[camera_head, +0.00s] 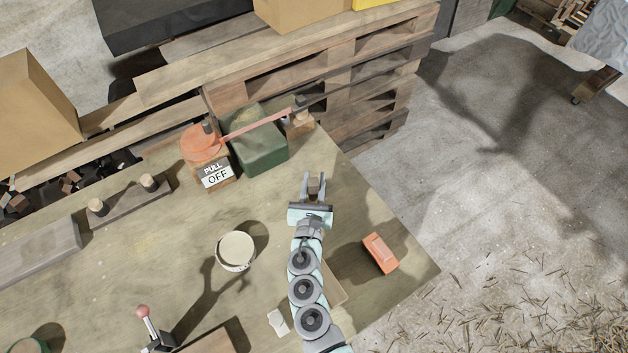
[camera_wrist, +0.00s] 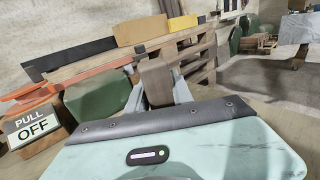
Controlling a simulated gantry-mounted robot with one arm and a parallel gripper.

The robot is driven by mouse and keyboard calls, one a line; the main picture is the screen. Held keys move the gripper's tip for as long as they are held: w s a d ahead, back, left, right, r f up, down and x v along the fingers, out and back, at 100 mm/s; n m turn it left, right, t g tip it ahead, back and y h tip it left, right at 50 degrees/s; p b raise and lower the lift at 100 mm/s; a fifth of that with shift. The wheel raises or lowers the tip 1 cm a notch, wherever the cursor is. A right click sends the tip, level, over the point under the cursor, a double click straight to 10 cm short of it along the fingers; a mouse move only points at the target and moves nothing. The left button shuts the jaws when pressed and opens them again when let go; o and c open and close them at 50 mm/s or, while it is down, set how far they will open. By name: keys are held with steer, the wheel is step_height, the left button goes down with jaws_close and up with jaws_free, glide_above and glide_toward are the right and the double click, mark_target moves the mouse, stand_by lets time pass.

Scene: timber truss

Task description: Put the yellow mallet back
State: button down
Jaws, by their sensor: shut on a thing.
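My gripper (camera_head: 315,186) is above the right part of the workbench, its fingers pointing toward the back. It is shut on a brown wooden piece (camera_head: 314,188), which also shows between the fingers in the wrist view (camera_wrist: 157,82). Only part of this piece shows, and I cannot tell whether it belongs to the mallet. No yellow mallet is clearly recognisable in either view. A wooden rack with two upright pegs (camera_head: 125,205) lies at the left of the bench, with nothing visible on it.
An orange bar (camera_head: 255,125) spans the green block (camera_head: 262,147) behind the PULL OFF sign (camera_head: 216,175). A round pot (camera_head: 236,251) stands left of my arm, an orange block (camera_head: 380,253) right. A red-knobbed lever (camera_head: 143,312) stands in front. Stacked pallets (camera_head: 350,75) are behind.

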mark_target(312, 194)
steer(key=c, duration=1.1)
jaws_free()
steer(key=shift+r, duration=0.2)
steer(key=shift+s+a+f, duration=0.1)
steer(key=shift+s+a, duration=0.05)
steer(key=shift+s, duration=1.25)
steer(key=shift+s+a, duration=0.15)
steer(key=shift+s, duration=1.2)
